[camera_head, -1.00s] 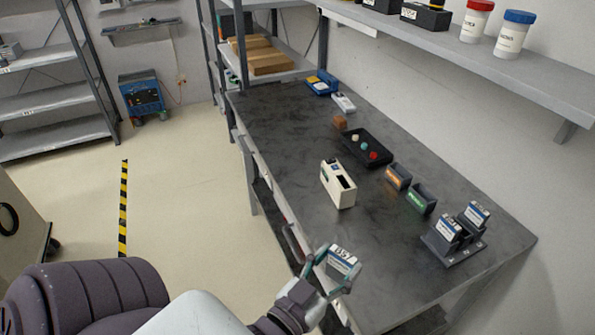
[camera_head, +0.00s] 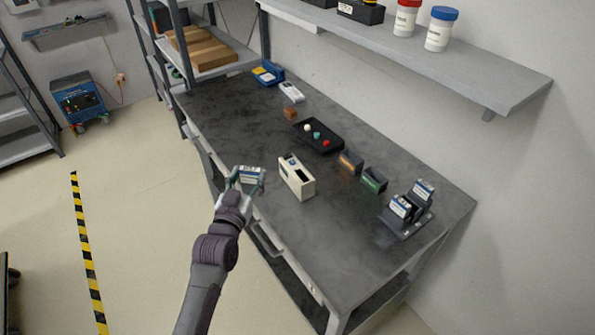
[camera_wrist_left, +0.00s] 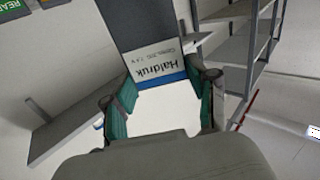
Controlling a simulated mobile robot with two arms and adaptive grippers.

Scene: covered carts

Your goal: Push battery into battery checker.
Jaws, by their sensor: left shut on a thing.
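My left gripper (camera_head: 243,184) is shut on a battery (camera_head: 251,175) with a white label and a dark end. In the left wrist view the battery (camera_wrist_left: 155,62) sits between the teal fingertips (camera_wrist_left: 163,105), its label reading "Haldruk" with a blue stripe. The cream battery checker (camera_head: 297,180) stands on the dark table, with a dark opening in its top. The held battery is just left of the checker and apart from it, above the table's front edge. My right gripper is not in view.
A black tray with coloured buttons (camera_head: 319,138) lies behind the checker. An orange-marked bin (camera_head: 350,162) and a green-marked bin (camera_head: 374,180) stand to its right. A holder (camera_head: 414,226) with two batteries is farther right. A wall shelf (camera_head: 420,60) overhangs the back.

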